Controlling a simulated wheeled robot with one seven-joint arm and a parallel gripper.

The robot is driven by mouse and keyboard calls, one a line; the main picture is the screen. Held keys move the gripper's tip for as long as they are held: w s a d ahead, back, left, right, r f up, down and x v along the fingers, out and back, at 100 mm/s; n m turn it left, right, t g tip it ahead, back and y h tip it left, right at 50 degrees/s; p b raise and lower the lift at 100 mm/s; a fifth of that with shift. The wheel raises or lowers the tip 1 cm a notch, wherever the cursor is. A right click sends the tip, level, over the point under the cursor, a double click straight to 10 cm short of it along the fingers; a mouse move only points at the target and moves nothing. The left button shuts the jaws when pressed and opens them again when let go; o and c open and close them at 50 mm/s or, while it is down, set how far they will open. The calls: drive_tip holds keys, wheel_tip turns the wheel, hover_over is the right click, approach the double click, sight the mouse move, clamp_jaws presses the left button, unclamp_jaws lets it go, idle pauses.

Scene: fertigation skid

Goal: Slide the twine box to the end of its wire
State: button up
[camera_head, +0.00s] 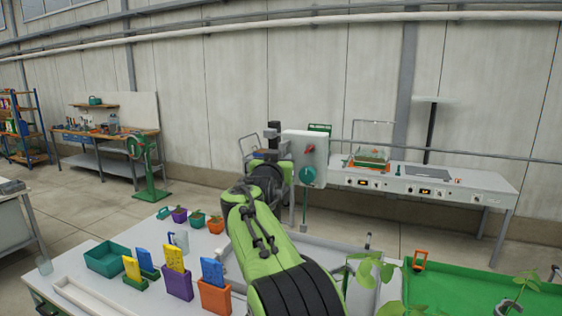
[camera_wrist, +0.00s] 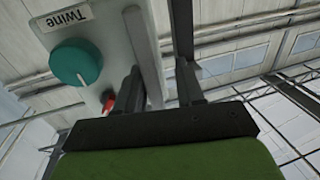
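The twine box (camera_head: 313,148) is a pale grey box with a red lever and a green knob on its front, right of my gripper in the head view. In the wrist view the box (camera_wrist: 95,35) carries a "Twine" label, with its teal knob (camera_wrist: 78,64) below. A grey upright strip (camera_wrist: 145,55) runs along its side. My gripper (camera_head: 272,134) is at the box's left side. In the wrist view my gripper's (camera_wrist: 158,80) dark fingers stand apart, with the strip between them and a gap before the right finger. I cannot tell if they touch it.
A grey rail or wire (camera_head: 440,150) runs right from behind the box; its join with the box is unclear. A long grey bench (camera_head: 455,178) stands behind. Below are planters on a white table (camera_head: 95,300) and a green tray (camera_head: 470,290) with plants.

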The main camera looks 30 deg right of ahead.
drive_tip(key=shift+s, duration=0.1)
drive_tip(key=shift+s, duration=0.1)
drive_tip(key=b+v, duration=0.5)
drive_tip(key=v, duration=1)
drive_tip(key=shift+s+a, duration=0.2)
drive_tip(key=shift+a, duration=0.05)
